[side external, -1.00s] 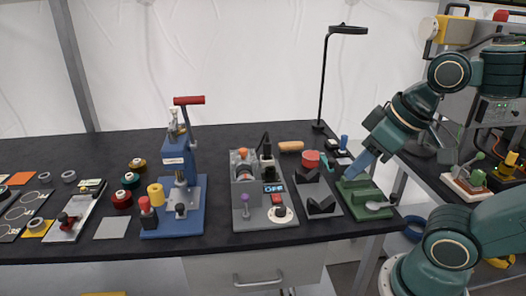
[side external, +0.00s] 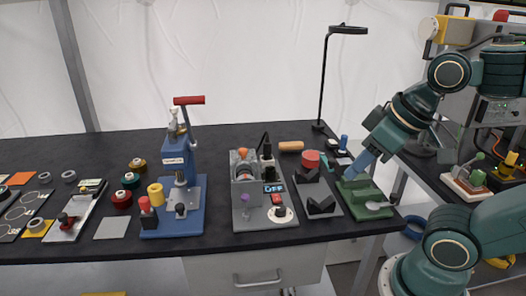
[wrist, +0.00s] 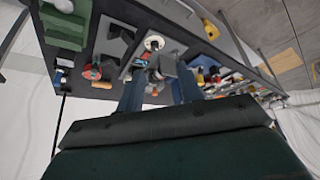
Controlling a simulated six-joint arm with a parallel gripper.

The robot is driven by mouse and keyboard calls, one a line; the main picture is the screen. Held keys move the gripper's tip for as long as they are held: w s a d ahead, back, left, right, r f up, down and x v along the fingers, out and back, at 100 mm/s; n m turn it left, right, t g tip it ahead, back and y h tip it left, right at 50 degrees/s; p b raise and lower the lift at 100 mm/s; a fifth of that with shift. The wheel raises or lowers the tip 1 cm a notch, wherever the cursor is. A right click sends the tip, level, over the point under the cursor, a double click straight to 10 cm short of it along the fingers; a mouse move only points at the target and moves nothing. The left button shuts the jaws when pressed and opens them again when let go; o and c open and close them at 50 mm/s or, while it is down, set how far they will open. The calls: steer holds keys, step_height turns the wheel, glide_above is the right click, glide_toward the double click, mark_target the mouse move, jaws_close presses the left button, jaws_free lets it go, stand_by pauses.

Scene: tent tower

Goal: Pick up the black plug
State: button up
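My gripper (side external: 357,167) is at the right end of the table, pointing down-left above the green fixture (side external: 372,200). In the wrist view my gripper (wrist: 160,78) has its two blue fingers apart, with nothing seen held between them.
The blue press (side external: 178,170) with a red handle stands mid-table. Right of it are the grey fixture (side external: 244,218), a grey plate with black V-blocks (side external: 320,205) and a red cylinder (side external: 310,159). A thin black lamp (side external: 323,80) rises behind.

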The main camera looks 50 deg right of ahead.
steer(key=o, duration=0.3)
